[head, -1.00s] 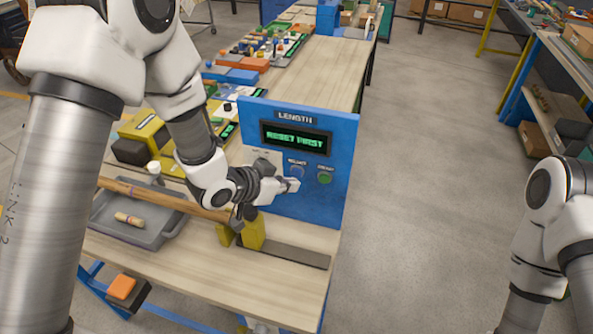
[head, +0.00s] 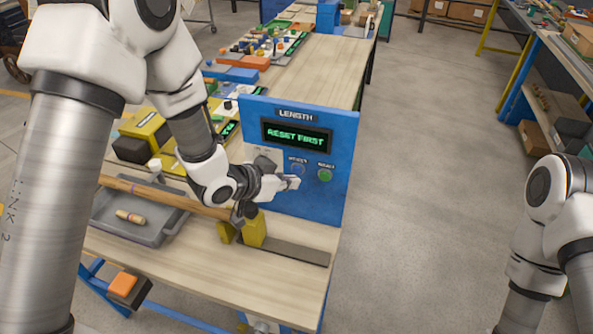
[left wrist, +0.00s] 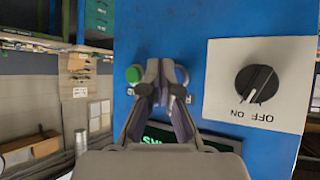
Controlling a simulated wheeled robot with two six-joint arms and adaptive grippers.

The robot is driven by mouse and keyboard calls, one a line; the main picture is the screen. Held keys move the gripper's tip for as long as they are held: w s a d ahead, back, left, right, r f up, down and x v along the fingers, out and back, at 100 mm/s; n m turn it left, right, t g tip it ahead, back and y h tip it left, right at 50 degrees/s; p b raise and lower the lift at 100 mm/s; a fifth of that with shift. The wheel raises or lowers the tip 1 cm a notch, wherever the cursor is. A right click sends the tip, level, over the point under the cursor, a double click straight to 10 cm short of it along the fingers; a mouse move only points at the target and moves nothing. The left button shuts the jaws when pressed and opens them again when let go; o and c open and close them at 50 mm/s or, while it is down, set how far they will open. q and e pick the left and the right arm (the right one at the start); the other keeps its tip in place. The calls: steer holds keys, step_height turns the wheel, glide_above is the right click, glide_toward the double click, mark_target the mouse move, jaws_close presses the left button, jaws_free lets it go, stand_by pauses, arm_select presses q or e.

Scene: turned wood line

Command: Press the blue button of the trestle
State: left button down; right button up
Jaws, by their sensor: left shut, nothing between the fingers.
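A blue upright panel (head: 335,205) marked LENGTH stands on the wooden table. Its display (head: 297,136) reads RESET FIRST in green. Below it are a blue button (head: 298,168) on the left and a green button (head: 325,175) on the right. My left gripper (head: 291,183) is shut and empty, close in front of the panel, just below the blue button. In the left wrist view, the left gripper (left wrist: 163,72) partly covers the blue button's metal ring (left wrist: 181,74); the green button (left wrist: 133,74) is clear beside it. Contact cannot be told. My right gripper is out of view.
A black OFF/ON knob (left wrist: 257,83) sits on a white plate beside the buttons. A wooden rod (head: 160,196) lies across a grey tray (head: 165,232) towards yellow supports (head: 254,230). An orange block (head: 123,285) is at the table's front left. Floor to the right is open.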

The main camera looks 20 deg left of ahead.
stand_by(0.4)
arm_select(q)
steer(key=shift+w, duration=0.4)
steer(key=shift+w+p, duration=0.35)
stand_by(0.4)
stand_by(0.4)
steer(key=shift+s, duration=0.8)
steer(key=shift+s+b, duration=0.75)
steer(key=shift+s, duration=1.75)
steer(key=shift+a, duration=0.1)
